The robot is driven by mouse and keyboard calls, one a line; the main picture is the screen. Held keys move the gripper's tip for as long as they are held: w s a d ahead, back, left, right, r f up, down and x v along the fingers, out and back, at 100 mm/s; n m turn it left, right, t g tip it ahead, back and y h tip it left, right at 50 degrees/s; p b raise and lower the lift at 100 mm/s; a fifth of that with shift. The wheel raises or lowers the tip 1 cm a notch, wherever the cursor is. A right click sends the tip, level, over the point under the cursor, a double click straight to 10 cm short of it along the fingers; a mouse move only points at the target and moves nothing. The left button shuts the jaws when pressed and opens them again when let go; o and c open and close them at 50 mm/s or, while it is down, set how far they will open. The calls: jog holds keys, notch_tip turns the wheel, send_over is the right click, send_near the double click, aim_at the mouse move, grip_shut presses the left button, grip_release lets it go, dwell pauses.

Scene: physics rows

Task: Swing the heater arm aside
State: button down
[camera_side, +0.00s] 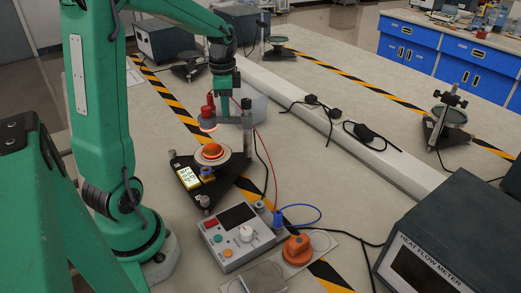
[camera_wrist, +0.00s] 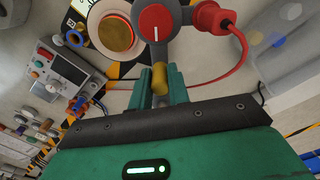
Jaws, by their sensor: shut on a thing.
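The heater arm carries a round grey heater head (camera_side: 208,121) with a glowing orange underside. In the wrist view, its top shows a red dial (camera_wrist: 155,23) and a red plug (camera_wrist: 212,17). A brass handle (camera_wrist: 160,76) sticks out toward me. My gripper (camera_wrist: 160,90) is shut on this handle, with a green finger on either side. In the side view, my gripper (camera_side: 224,98) is behind the heater head, near the upright post (camera_side: 247,125). A pale round plate with a glowing orange centre (camera_side: 212,153) stands lower; in the wrist view it shows left of the dial.
A black base (camera_side: 230,180) carries the plate and a lit yellow display (camera_side: 188,178). A control box (camera_side: 238,236) and an orange knob (camera_side: 297,250) stand nearer. A red cable (camera_side: 272,160) runs down beside the post.

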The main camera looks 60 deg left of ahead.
jog(key=shift+w+a+m, duration=0.3)
jog(key=shift+w+m, duration=0.2)
jog(key=shift+m, duration=0.7)
jog(key=shift+w+a+m, duration=0.3)
jog(key=shift+w+m, duration=0.25)
jog(key=shift+m, duration=0.65)
jog(key=shift+w+a+m, duration=0.3)
jog(key=shift+w+m, duration=0.2)
jog(key=shift+m, duration=0.7)
jog(key=shift+r, duration=0.1)
jog(key=c, duration=1.3)
grip_release()
jog(key=shift+r, duration=3.85)
